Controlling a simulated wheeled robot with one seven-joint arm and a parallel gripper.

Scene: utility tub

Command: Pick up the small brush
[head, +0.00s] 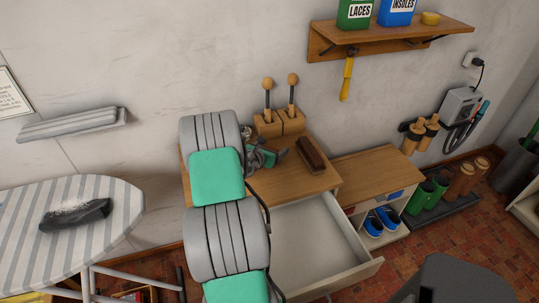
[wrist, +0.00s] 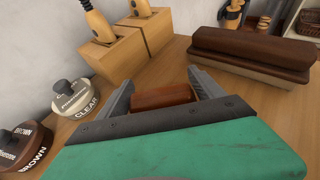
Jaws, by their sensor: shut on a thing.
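The small brush shows in the wrist view as a reddish-brown wooden block (wrist: 165,95) between the two grey fingers of my gripper (wrist: 163,88). My gripper is shut on it, just over the wooden bench top. The brush's lower part is hidden behind the gripper body, so I cannot tell whether it touches the bench. In the head view my gripper (head: 268,156) is low over the bench, and the small brush cannot be made out there. A larger dark brown brush (wrist: 250,52) with pale bristles lies to the right, apart from the gripper; it also shows in the head view (head: 311,154).
Wooden blocks (wrist: 118,48) holding wood-handled tools stand behind the gripper. Round tins marked CLEAR (wrist: 75,98) and BROWN (wrist: 25,142) sit to its left. An open drawer (head: 318,240) juts out below the bench. An ironing board (head: 110,235) stands at left.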

